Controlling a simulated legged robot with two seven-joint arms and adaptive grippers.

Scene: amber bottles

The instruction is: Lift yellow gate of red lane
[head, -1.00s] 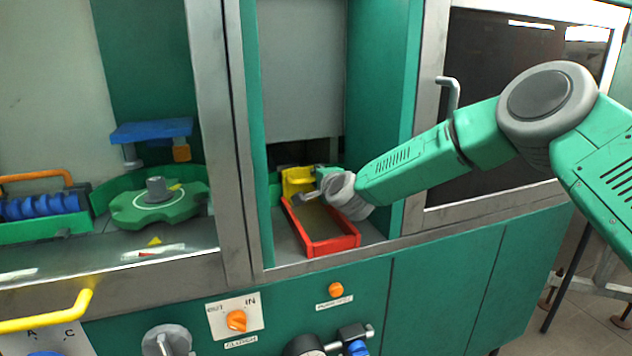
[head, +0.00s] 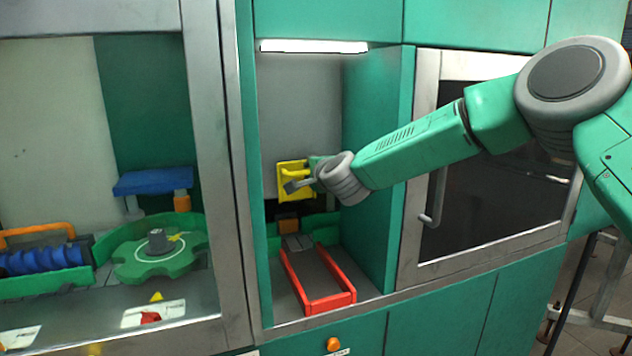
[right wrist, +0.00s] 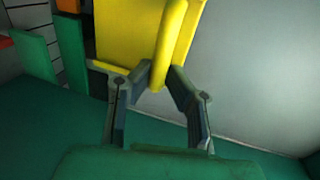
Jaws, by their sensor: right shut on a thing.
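The yellow gate (head: 290,181) is raised above the far end of the red lane (head: 318,303), with a dark opening under it. The red lane is an open red-sided channel on the bay floor. My right gripper (head: 295,186) is shut on the yellow gate's handle. In the right wrist view, the fingers (right wrist: 158,82) close around the yellow handle bar, and the yellow gate plate (right wrist: 128,35) fills the upper middle. My left gripper is not in view.
A metal-framed dark door (head: 490,170) is at the right. A green star wheel (head: 160,255) and a blue screw (head: 45,260) sit behind glass at the left.

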